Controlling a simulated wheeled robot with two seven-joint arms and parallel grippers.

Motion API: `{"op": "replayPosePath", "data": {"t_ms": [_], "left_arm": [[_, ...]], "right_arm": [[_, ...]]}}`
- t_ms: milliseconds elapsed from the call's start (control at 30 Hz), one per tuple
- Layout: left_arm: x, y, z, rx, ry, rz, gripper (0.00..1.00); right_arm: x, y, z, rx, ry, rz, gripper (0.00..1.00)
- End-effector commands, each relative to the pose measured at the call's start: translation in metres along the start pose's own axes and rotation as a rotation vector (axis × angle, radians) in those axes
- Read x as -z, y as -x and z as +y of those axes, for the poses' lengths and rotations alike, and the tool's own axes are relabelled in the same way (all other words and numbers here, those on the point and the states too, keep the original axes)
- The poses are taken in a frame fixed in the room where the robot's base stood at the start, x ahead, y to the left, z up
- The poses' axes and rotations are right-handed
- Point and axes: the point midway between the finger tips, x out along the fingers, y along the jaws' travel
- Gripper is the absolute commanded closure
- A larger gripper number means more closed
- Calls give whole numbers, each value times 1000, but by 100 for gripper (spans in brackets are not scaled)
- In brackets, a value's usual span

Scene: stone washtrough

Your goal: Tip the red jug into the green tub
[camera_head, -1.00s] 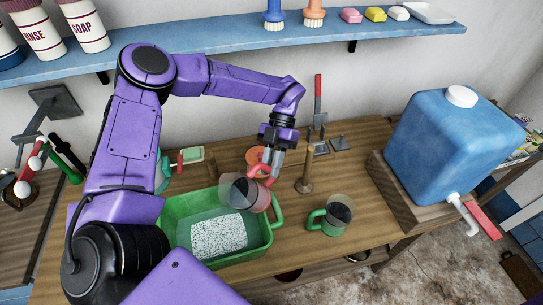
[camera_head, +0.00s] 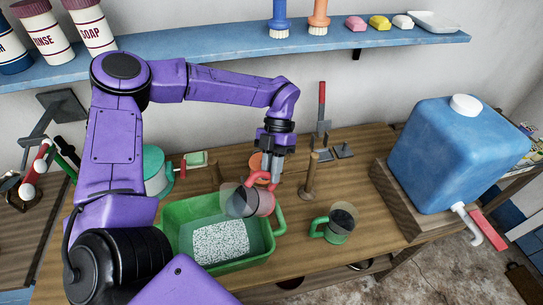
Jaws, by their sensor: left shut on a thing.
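The red jug (camera_head: 266,203) has a clear, greyish rim end and a red handle. My left gripper (camera_head: 275,176) is shut on the handle, above and to the right of the tub's middle. The jug is held tilted, with its mouth to the left over the tub's back right part. Dark stuff shows inside the jug; no stream is clear to see. The green tub (camera_head: 180,215) stands on the bench below, with a white speckled patch (camera_head: 220,242) on its floor. My arm hides the tub's left front part. My right gripper is not in view.
A green-handled jug (camera_head: 340,222) stands right of the tub. A wooden post (camera_head: 309,178) and an orange item (camera_head: 256,161) are behind. A blue shelf (camera_head: 200,53) runs above the bench.

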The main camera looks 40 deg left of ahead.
Motion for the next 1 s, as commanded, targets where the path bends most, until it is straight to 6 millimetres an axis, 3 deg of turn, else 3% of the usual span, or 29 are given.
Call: {"op": "replayPosePath", "data": {"t_ms": [400, 1000], "left_arm": [[18, 1, 2, 23, -65, -158, 100], [19, 0, 2, 23, -67, -164, 100]], "right_arm": [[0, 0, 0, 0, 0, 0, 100], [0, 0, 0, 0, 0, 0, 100]]}}
